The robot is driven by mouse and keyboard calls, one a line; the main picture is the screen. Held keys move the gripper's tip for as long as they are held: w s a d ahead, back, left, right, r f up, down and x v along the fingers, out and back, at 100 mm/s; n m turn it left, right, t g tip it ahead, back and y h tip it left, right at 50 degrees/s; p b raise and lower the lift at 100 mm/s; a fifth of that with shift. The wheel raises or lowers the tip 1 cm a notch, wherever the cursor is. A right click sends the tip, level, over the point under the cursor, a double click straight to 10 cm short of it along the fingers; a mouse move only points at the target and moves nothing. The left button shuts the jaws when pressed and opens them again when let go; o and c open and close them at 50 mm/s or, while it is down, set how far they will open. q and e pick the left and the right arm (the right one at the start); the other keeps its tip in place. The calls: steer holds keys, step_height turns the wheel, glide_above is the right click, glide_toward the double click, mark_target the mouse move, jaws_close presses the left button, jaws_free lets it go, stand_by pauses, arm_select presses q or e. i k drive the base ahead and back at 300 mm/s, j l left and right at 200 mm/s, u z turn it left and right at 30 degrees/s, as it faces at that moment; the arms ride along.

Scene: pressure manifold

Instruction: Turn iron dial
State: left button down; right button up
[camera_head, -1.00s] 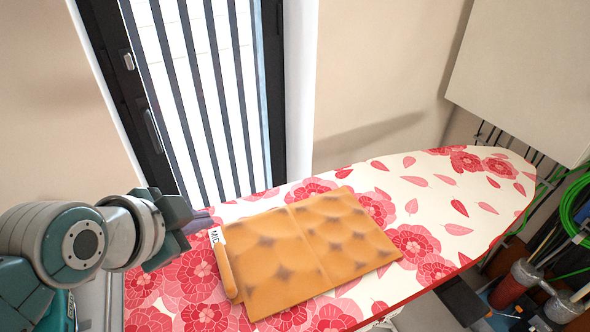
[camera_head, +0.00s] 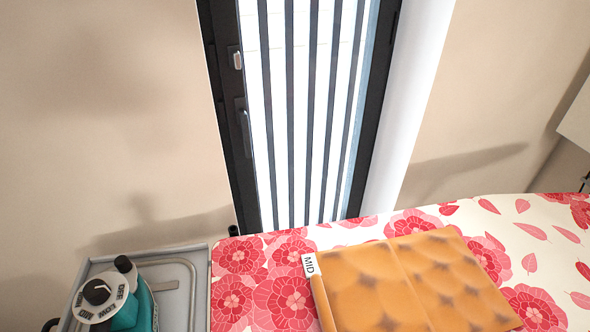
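The iron (camera_head: 145,308) is teal and stands at the bottom left, partly cut off by the lower picture edge. Its round white dial (camera_head: 101,308) carries a black knob (camera_head: 97,291) and printed marks that read OFF and LOW. I cannot tell which mark the knob points to. Neither of my grippers shows in this view.
The iron rests on a grey tray (camera_head: 200,250) at the left end of the floral ironing board (camera_head: 240,285). The folded orange cloth (camera_head: 400,285) lies on the board. A dark-framed window (camera_head: 310,110) and beige walls stand behind.

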mark_target(97, 291)
steer(key=j+u, duration=0.1)
steer(key=u, duration=1.4)
steer(key=i+l, duration=0.05)
